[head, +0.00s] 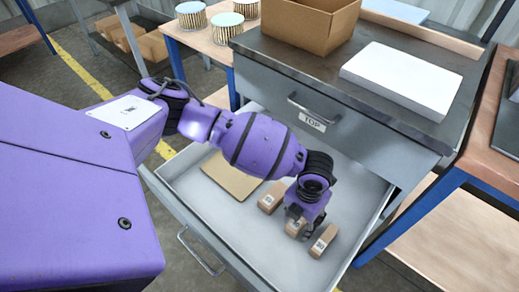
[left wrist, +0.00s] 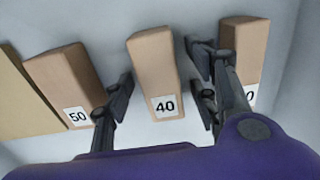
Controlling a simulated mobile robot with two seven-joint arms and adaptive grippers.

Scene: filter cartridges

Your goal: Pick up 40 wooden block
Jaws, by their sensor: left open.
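The 40 wooden block (left wrist: 152,62) lies in the open drawer (head: 205,232), its white label facing my wrist camera. In the head view the block (head: 293,230) is partly hidden under my left gripper (head: 300,218). In the left wrist view my left gripper (left wrist: 160,95) is open, one finger on each side of the 40 block. The 50 block (left wrist: 65,80) lies to its left, beside the left finger. A third block (left wrist: 243,50) lies to the right, partly behind the right finger, its label showing only a 0. My right gripper is not in view.
A flat brown sheet (head: 230,177) lies in the drawer left of the blocks. The cabinet front (head: 345,125) with a TOP label stands behind it. A cardboard box (head: 300,25) and a white slab (head: 402,80) are on top. The drawer walls surround the gripper.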

